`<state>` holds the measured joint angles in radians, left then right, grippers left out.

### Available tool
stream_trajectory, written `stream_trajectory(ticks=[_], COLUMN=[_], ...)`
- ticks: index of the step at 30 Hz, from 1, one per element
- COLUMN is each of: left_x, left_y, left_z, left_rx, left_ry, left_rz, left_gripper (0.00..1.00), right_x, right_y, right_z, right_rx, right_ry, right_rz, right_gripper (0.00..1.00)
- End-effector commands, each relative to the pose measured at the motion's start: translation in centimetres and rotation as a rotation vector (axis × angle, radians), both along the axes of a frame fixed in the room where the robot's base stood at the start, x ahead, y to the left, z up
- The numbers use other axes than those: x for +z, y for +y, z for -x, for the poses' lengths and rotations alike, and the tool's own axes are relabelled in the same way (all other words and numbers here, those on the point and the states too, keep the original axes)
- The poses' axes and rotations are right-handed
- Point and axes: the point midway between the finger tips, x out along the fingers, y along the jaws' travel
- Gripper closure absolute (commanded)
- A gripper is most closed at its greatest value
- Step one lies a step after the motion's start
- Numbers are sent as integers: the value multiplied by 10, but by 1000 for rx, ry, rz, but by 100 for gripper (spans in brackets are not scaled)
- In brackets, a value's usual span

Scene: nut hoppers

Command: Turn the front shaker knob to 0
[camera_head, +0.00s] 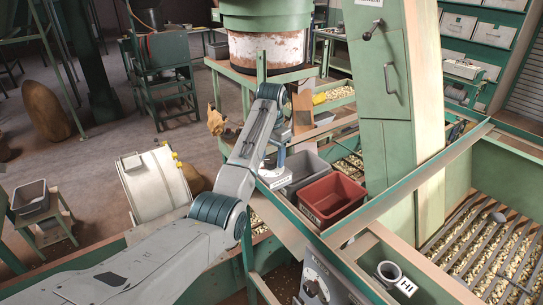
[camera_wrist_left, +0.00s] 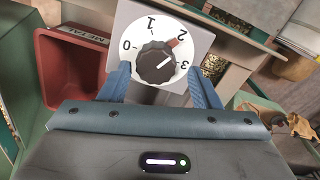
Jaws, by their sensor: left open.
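In the left wrist view a black knob (camera_wrist_left: 155,64) sits on a round white dial marked 0, 1, 2 and 3, on a grey plate (camera_wrist_left: 130,14). A red mark shows near 2. My left gripper (camera_wrist_left: 159,72) is open, its blue fingers on either side of the knob; contact is not clear. In the head view my left gripper (camera_head: 274,172) is beside the grey bin, the knob there hidden. Another grey panel (camera_head: 318,283) with a dark knob stands at the bottom. My right gripper is not in view.
A red bin (camera_head: 332,197) and a grey bin (camera_head: 303,168) stand close to my left gripper. A green post (camera_head: 385,100) rises behind them. A cup (camera_head: 388,273) stands at the bottom right by a slatted bed of nuts (camera_head: 485,245).

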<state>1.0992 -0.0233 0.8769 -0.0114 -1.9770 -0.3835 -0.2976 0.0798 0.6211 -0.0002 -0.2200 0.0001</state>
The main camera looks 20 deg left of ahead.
Motion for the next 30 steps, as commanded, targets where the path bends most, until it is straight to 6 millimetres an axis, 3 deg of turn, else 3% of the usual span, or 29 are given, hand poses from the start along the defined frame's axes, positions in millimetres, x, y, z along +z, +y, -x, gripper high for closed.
stream_trajectory(ticks=[12,19,30], left_x=[-10,-10,-9], left_y=[-1,-1,-1], left_z=[2,2,2], left_rx=[-1,-1,50], left_ry=[-1,-1,0], left_rz=[0,-1,-1], left_gripper=[43,88,88], right_x=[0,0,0], right_y=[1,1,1], right_z=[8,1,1], right_rx=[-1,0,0], right_ry=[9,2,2], right_rz=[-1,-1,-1], right_gripper=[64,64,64])
